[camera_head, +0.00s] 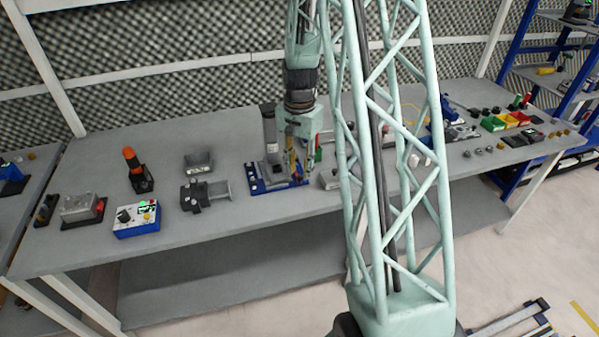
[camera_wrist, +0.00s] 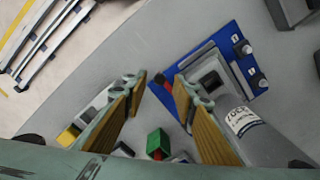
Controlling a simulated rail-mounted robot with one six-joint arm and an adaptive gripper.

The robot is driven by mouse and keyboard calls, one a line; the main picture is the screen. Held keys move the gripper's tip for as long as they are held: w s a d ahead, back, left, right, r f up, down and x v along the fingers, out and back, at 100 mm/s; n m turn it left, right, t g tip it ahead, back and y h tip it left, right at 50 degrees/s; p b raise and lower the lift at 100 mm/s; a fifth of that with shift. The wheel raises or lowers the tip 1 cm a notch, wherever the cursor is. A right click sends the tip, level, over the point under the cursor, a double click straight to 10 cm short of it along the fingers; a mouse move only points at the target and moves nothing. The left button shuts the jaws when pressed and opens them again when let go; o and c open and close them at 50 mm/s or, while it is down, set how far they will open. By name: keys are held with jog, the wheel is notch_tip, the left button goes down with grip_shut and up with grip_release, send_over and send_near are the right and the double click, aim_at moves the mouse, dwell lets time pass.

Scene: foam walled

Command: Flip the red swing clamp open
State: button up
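My gripper (camera_head: 292,166) hangs low over a blue fixture plate (camera_head: 262,187) in the middle of the bench. In the wrist view its two tan-padded fingers (camera_wrist: 158,84) stand apart, open. A small red bar (camera_wrist: 162,79), seemingly the clamp's handle, shows between the fingertips, nearer the right one. I cannot tell whether either finger touches it. The blue plate (camera_wrist: 228,45) also shows in the wrist view, with grey blocks and a grey labelled cylinder (camera_wrist: 240,120) beside the right finger. The rest of the clamp is hidden behind the right finger.
A green block (camera_wrist: 157,142) with red lies between the finger bases in the wrist view. Left of the plate on the bench are a grey vise (camera_head: 205,194), an orange-handled tool (camera_head: 133,160) and a blue control box (camera_head: 137,219).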

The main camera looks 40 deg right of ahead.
aim_at(298, 177)
notch_tip(298, 177, up, 10)
dwell(0.7)
dwell(0.4)
jog(key=shift+r, duration=0.1)
jog(key=s+a+r+n+t, duration=0.1)
jog(key=s+a+r+n, duration=0.3)
jog(key=a+r, duration=0.55)
jog(key=s+a+r+n+t, duration=0.1)
jog(key=s+a+r+n, duration=0.1)
jog(key=s+a+r, duration=0.6)
jog(key=s+a+r+n+t, duration=0.1)
jog(key=s+a+r+n, duration=0.3)
jog(key=s+a, duration=0.3)
jog(key=s+a+r+n+t, duration=0.1)
jog(key=s+a+r+n, duration=0.3)
jog(key=s+a, duration=0.3)
jog(key=shift+s+r, duration=0.5)
jog(key=shift+s, duration=2)
